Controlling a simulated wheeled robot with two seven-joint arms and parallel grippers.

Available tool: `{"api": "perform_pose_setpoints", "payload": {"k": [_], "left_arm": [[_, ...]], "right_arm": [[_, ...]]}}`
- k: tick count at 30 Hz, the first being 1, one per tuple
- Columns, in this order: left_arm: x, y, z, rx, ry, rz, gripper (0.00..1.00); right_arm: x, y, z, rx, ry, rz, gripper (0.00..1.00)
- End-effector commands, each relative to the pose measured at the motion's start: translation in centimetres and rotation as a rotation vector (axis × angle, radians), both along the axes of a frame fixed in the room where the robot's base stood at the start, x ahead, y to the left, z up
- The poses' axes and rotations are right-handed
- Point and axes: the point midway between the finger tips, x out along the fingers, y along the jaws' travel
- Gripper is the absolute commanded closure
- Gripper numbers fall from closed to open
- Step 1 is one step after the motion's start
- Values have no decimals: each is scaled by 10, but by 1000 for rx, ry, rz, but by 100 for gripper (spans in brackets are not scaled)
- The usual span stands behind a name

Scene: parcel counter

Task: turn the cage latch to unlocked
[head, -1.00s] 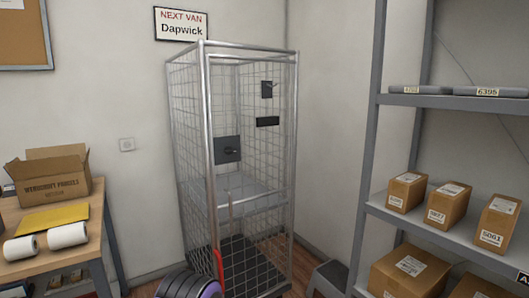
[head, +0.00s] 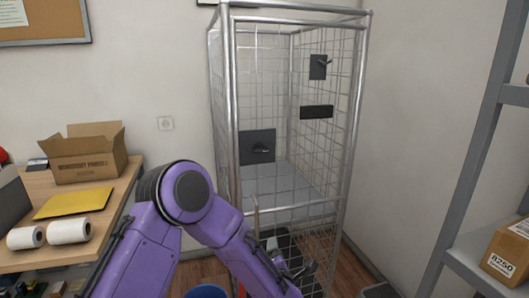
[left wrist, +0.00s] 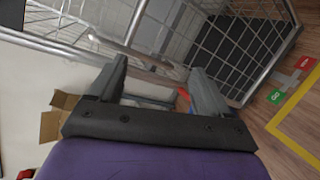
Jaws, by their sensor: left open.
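The wire cage (head: 234,120) stands against the wall. I cannot tell which is the latch or read a lock setting. My left gripper (head: 292,262) is low in front of the cage, below both plates. In the left wrist view its two fingers (left wrist: 157,72) are apart with nothing held; cage bars (left wrist: 135,48) pass just beyond them. My right gripper is not in view.
A table (head: 120,205) with an open box (head: 85,158), a yellow envelope (head: 75,202) and white rolls (head: 68,231) is at left. Grey shelving (head: 475,160) with parcels is at right. A black bar (head: 317,112) sits on the cage. Yellow floor tape (left wrist: 290,142) shows.

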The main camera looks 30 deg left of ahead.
Motion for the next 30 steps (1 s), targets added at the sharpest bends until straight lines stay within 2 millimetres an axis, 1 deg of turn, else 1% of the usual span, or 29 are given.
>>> {"api": "perform_pose_setpoints", "payload": {"k": [1,2,3,6,7,9,11,14,21,24,27,30], "left_arm": [[25,9,68,-160,-225,111,22],[33,14,101,-255,-349,170,22],[41,21,142,-373,-501,234,22],[45,35,216,-605,-787,345,22],[45,38,231,-654,-847,365,22],[44,43,253,-731,-938,397,22],[45,46,262,-763,-975,409,22],[54,56,264,-771,-982,412,22],[89,97,264,-766,-977,410,22],[101,110,264,-764,-976,408,22],[109,119,262,-764,-975,407,22],[112,122,261,-764,-974,405,22]], "right_arm": [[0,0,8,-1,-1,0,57],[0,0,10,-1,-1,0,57],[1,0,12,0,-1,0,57],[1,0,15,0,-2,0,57],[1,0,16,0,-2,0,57],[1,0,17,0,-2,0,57],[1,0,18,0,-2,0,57],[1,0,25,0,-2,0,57],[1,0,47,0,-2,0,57],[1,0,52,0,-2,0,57],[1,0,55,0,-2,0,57],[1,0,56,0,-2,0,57]]}}
